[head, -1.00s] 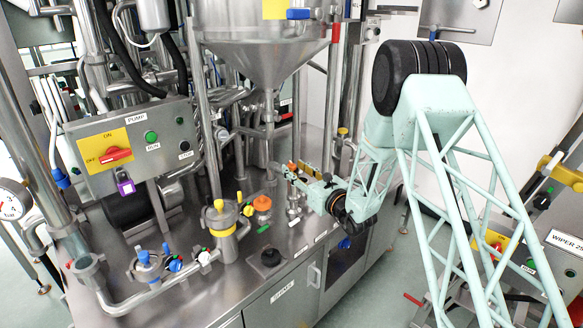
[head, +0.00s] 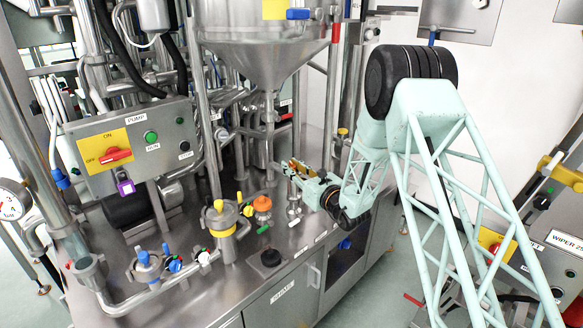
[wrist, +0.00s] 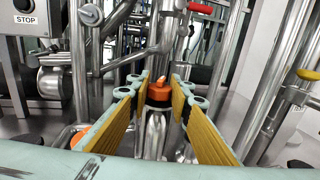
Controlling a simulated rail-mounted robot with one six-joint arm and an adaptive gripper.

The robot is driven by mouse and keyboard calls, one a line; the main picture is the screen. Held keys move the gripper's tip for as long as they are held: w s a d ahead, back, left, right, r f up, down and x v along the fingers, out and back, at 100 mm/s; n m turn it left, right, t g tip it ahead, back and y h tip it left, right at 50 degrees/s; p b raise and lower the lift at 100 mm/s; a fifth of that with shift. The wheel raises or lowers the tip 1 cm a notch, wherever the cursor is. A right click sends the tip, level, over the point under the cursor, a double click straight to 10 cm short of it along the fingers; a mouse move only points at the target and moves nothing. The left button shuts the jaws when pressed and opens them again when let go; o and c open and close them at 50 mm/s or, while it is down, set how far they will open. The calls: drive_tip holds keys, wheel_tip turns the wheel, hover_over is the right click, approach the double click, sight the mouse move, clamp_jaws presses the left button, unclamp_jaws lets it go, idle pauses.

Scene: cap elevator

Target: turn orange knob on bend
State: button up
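An orange knob (wrist: 158,92) sits on top of a bent steel pipe (wrist: 154,135) in the wrist view. My gripper (wrist: 158,82) is open, with one yellow-padded finger on each side of the knob. The knob shows in the gap near the fingertips; I see no finger pressing on it. In the head view my gripper (head: 290,168) reaches left over the steel bench, and its fingers hide most of this knob. A second orange knob (head: 262,204) stands on the bench to the left of my gripper; its edge also shows at lower left in the wrist view (wrist: 80,138).
A steel funnel (head: 262,60) hangs above and left of my gripper. A vertical pipe (wrist: 78,75) stands left of the fingers. A yellow-collared cylinder (head: 222,240) and a black knob (head: 271,258) stand on the bench.

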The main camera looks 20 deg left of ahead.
drive_tip(key=shift+d+n+g+y+b, duration=0.1)
drive_tip(key=shift+n+g+y+b, duration=0.3)
drive_tip(key=shift+n+g+y, duration=0.6)
drive_tip(key=shift+f+n+g, duration=0.1)
drive_tip(key=shift+n+g, duration=0.2)
drive_tip(key=shift+g, duration=0.5)
drive_tip(key=shift+n+g+y+b, duration=0.3)
drive_tip(key=shift+n+g, duration=0.85)
drive_tip(key=shift+g, duration=0.6)
drive_tip(key=shift+n+g+y+b, duration=0.2)
drive_tip(key=shift+n+g+y, duration=0.2)
drive_tip(key=shift+n+g, duration=1.45)
drive_tip(key=shift+g, duration=1)
drive_tip(key=shift+n+g+h+b, duration=0.4)
drive_tip(key=shift+n+g, duration=0.6)
drive_tip(key=shift+g, duration=0.5)
drive_tip(key=shift+n+g+h+b, duration=0.95)
drive_tip(key=shift+n+g, duration=0.55)
drive_tip(key=shift+g, duration=0.7)
drive_tip(key=o, duration=0.8)
drive_tip(key=shift+o, duration=0.2)
